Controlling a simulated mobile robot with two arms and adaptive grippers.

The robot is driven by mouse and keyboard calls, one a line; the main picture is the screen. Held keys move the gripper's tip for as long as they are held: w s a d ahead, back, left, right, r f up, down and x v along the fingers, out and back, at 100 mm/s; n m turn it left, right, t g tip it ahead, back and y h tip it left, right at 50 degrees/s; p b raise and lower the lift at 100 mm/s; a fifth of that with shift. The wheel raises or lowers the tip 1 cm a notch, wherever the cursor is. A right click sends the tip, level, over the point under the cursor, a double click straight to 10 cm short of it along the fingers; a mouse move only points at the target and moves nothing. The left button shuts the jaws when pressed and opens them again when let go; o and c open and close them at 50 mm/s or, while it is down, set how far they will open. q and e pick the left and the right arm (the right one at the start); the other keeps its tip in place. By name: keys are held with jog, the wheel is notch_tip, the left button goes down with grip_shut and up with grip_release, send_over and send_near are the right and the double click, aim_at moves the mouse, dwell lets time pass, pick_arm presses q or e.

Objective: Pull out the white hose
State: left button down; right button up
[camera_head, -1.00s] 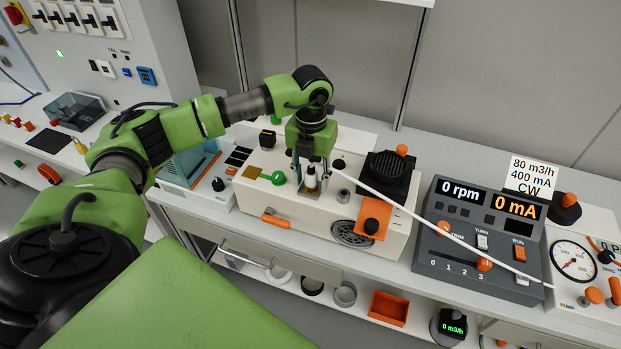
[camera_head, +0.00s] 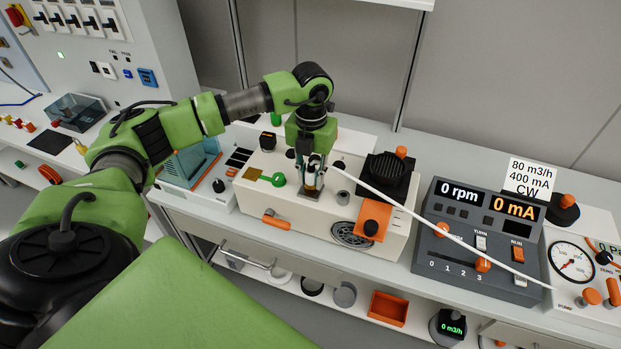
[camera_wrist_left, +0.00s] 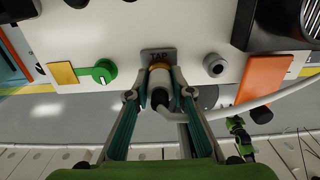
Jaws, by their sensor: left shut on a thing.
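The white hose (camera_head: 400,206) runs from the tap on the cream box across the grey control panel to the right. In the left wrist view the hose (camera_wrist_left: 262,102) bends into a pale end piece (camera_wrist_left: 160,92) that sits at the brass fitting of the tap (camera_wrist_left: 158,68), below the TAP label. My left gripper (camera_head: 312,182) points down over the tap. Its two fingers are shut on the hose's end piece, one on each side. In the head view the fingers partly hide this end. My right gripper is not in view.
The cream box (camera_head: 270,200) carries a green lever (camera_head: 277,179), an orange block (camera_head: 372,218) and a black ribbed unit (camera_head: 388,175) close to the tap. The grey control panel (camera_head: 450,262) reads 0 rpm and 0 mA. A gauge (camera_head: 572,260) stands at the far right.

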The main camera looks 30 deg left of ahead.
aim_at(312, 165)
pick_arm(q)
jog(key=shift+r+p, duration=1.3)
jog(key=shift+r, duration=1.05)
jog(key=shift+d, duration=0.1)
